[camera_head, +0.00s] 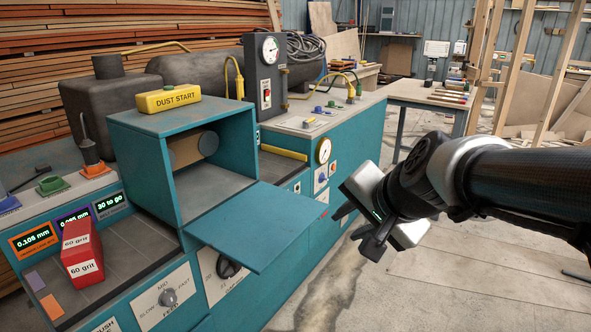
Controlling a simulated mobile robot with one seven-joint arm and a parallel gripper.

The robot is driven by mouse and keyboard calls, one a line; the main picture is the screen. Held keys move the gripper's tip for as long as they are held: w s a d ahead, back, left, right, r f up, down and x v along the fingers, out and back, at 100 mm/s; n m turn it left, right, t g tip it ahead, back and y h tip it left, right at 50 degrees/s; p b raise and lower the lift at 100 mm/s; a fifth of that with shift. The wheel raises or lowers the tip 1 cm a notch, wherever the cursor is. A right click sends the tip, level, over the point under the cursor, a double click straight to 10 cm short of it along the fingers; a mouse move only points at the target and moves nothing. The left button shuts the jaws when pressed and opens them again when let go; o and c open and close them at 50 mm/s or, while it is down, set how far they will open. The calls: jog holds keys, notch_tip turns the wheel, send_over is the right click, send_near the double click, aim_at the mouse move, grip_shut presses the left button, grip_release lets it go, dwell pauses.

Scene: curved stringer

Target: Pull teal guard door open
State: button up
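The teal guard door (258,226) is a flat panel that stands out roughly level from the lower front edge of the teal box (143,165). The box front is uncovered, and its inside shows a round grey and tan part (193,148). My gripper (356,228) is to the right of the door's outer edge, apart from it. Its two dark fingers are spread, with nothing between them.
A yellow DUST START block (168,99) sits on the box. A red 60 grit block (82,253) lies on the dark bed at left. Knobs (169,298) sit on the machine front below. Floor (470,280) at right is mostly clear.

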jog(key=p+v, duration=0.5)
jog(key=v, duration=1.2)
jog(key=shift+s, duration=0.2)
jog(key=shift+d, duration=0.1)
